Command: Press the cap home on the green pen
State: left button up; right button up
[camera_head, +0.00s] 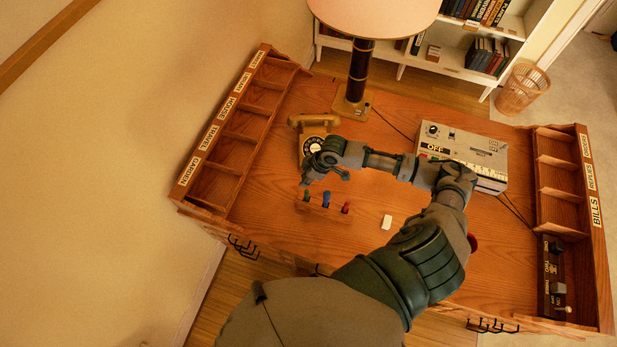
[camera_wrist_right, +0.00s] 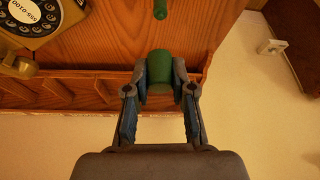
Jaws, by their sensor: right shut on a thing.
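My right gripper (camera_head: 324,180) is over the desk, just above the pen rack (camera_head: 322,210). In the right wrist view it is shut on a green cap (camera_wrist_right: 160,72), held between its two fingertips. The green pen (camera_head: 306,195) stands in the left end of the rack, with a blue pen and a red pen to its right. In the right wrist view a green pen end (camera_wrist_right: 160,9) shows at the top edge, apart from the cap in the picture. My left gripper is not in view.
The rotary telephone (camera_head: 314,146) is close behind the rack. A small white block (camera_head: 386,222) lies right of it. A grey switch box (camera_head: 465,152), a lamp (camera_head: 361,75) and labelled pigeonholes (camera_head: 235,150) surround the work area. The front middle of the desk is mostly bare.

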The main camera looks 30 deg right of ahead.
aim_at(307, 192)
jog(key=shift+s+f+b, duration=0.25)
jog(key=shift+f+b, duration=0.25)
jog(key=shift+b, duration=0.05)
notch_tip(307, 192, down, 3)
jog(key=b, duration=0.3)
jog(key=shift+w+f+b, duration=0.1)
jog(key=shift+w+b, duration=0.05)
jog(key=shift+b, duration=0.2)
jog(key=shift+f, duration=1)
jog(key=shift+r+p, duration=0.15)
jog(key=shift+p, duration=0.7)
jog(key=shift+f+p, duration=0.2)
jog(key=shift+p, duration=0.6)
dwell(1.0)
jog(key=o, duration=1.3)
